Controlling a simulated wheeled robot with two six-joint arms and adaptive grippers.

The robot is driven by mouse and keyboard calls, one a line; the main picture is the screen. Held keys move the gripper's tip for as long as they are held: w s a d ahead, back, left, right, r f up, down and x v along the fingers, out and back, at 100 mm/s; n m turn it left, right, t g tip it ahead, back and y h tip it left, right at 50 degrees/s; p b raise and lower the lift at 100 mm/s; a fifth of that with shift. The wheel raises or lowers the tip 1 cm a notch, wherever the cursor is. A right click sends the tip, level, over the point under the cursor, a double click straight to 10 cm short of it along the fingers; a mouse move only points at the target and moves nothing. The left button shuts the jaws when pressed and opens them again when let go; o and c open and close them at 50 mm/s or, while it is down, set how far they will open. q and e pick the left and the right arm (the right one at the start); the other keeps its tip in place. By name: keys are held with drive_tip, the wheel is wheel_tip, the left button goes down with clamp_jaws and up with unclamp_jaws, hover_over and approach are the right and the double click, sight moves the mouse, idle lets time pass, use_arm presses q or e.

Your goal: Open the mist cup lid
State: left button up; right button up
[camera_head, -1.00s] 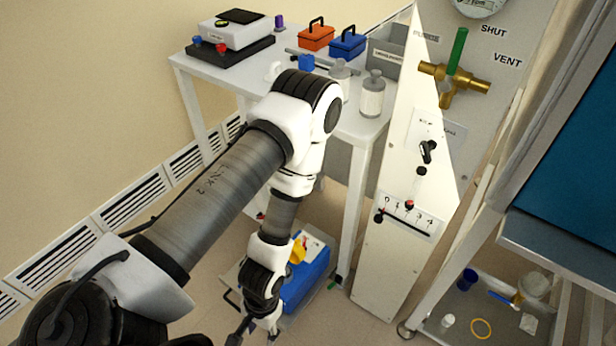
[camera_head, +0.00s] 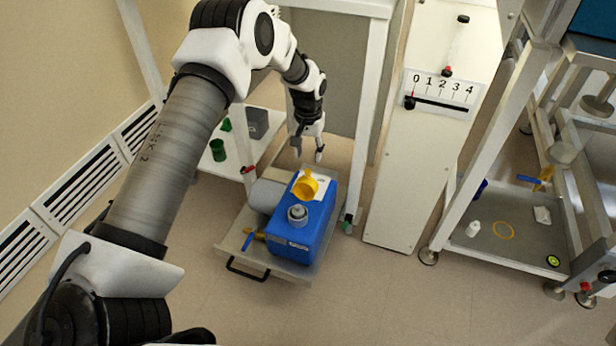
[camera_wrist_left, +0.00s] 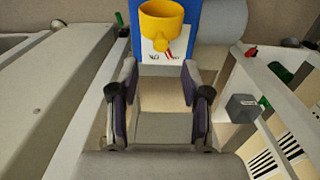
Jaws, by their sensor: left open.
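A blue pump-like unit (camera_head: 297,235) stands on a low pull-out tray (camera_head: 236,245). On its top are a yellow cup-shaped part (camera_head: 305,185) and a grey round cap (camera_head: 297,212). I cannot tell which part is the mist cup lid. My left gripper (camera_head: 309,153) is open and empty, pointing down above and behind the yellow part, apart from it. In the left wrist view, the yellow part (camera_wrist_left: 161,22) lies beyond the open fingers (camera_wrist_left: 160,82), over a white label (camera_wrist_left: 155,52). My right gripper is not in view.
A white table leg (camera_head: 365,130) stands right of my left gripper. A grey cylinder (camera_head: 267,195) adjoins the blue unit. Left of it, a low shelf holds a green cup (camera_head: 217,150) and a grey box (camera_head: 257,122). The floor in front of the tray is clear.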

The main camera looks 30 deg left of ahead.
sight(308, 170)
use_arm(q)
wheel_tip(308, 170, down, 6)
drive_tip(key=shift+f+b, duration=0.15)
drive_tip(key=shift+b, duration=0.65)
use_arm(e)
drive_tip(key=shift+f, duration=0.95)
